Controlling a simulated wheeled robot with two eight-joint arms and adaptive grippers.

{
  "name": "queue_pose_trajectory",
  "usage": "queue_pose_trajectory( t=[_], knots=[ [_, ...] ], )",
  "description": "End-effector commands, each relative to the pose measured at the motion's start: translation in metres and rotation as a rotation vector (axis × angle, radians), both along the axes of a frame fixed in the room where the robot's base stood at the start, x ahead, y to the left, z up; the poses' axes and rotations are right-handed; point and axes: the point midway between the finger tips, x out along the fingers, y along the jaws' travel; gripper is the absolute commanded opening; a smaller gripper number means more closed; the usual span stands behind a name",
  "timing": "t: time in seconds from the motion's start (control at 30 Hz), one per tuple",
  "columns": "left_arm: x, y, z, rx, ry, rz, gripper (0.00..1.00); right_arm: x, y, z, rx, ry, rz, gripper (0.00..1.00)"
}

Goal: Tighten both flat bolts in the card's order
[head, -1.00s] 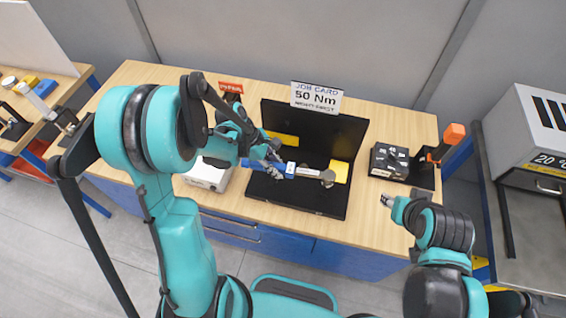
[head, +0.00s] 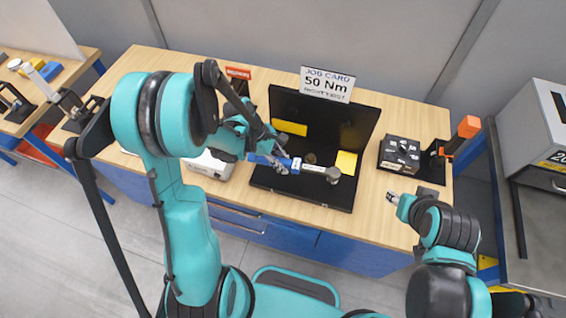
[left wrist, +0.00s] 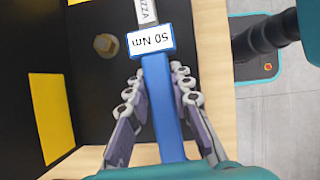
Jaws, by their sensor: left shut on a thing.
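My left gripper (head: 277,162) is shut on the blue handle of a torque wrench (head: 312,169); in the left wrist view its label (left wrist: 150,41) reads 50 Nm. The wrench's round head (head: 333,175) is over the right part of the black fixture (head: 290,186), near a yellow patch; I cannot tell whether it touches a bolt. One round bolt (head: 311,158) shows on the fixture, also in the left wrist view (left wrist: 105,45), beside the wrench. The other bolt is not clearly seen. The job card (head: 327,84) reads 50 Nm, apparently "right first". My right gripper (head: 393,197) is by the table's front edge, too small to read.
A black box with dials (head: 400,154) and an orange-topped stand (head: 467,128) are on the right of the wooden table (head: 420,115). A white box (head: 208,165) is left of the fixture. A red sign (head: 238,73) stands behind.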

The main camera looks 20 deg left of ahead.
Motion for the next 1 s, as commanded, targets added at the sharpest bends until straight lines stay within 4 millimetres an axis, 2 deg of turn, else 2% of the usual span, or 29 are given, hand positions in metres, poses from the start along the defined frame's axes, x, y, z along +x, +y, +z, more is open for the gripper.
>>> queue_pose_trajectory(
  t=[0.37,1.0],
  knots=[
    [0.0,0.0,0.0,-0.003,0.0,0.0,0.0,0.0,0.0,-0.001,0.0,0.0,0.0,0.4],
    [0.0,-0.001,-0.017,-0.003,0.0,0.0,0.0,0.0,0.0,-0.018,0.0,0.0,0.0,0.4]
  ],
)
